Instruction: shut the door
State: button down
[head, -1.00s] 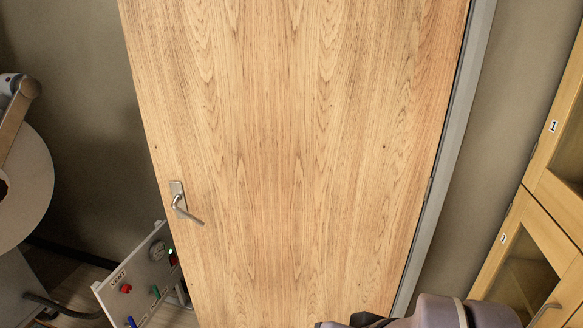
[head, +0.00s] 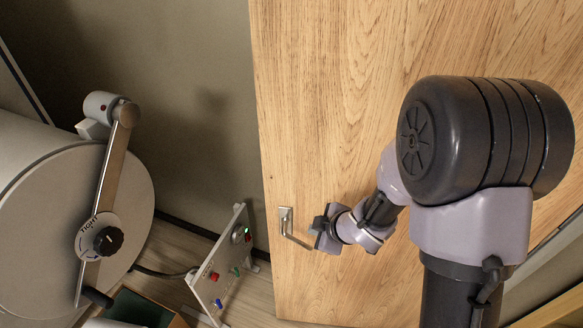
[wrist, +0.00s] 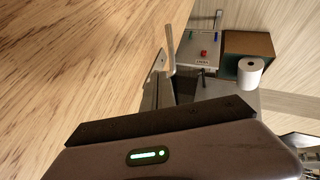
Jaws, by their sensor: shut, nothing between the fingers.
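The wooden door (head: 320,110) fills the right half of the head view, with grey wall and floor showing past its handle-side edge. It appears to stand open; no frame shows along that edge. Its metal lever handle (head: 287,222) is low near that edge. My gripper (head: 318,238) is shut and empty, at the door face just right of the lever's free end. I cannot tell whether it touches the door or lever. In the wrist view the door face (wrist: 70,50) is close on the left, and the handle (wrist: 170,48) sticks up ahead of the gripper's dark body.
A small control panel (head: 222,270) with coloured knobs stands left of the door's edge. A large round grey hatch (head: 50,210) with a lever arm is at far left. A white roll (wrist: 250,72) and a brown bin (wrist: 248,45) show in the wrist view.

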jog(key=shift+w+a+f+b, duration=0.15)
jog(key=shift+w+a+f, duration=0.1)
jog(key=shift+w+f, duration=1)
jog(key=shift+w+a+f+b, duration=0.2)
jog(key=shift+w+a+f, duration=0.1)
jog(key=shift+w+f, duration=1)
jog(key=shift+w+a+f+b, duration=0.15)
jog(key=shift+w+a+f, duration=0.1)
jog(key=shift+w+f, duration=1)
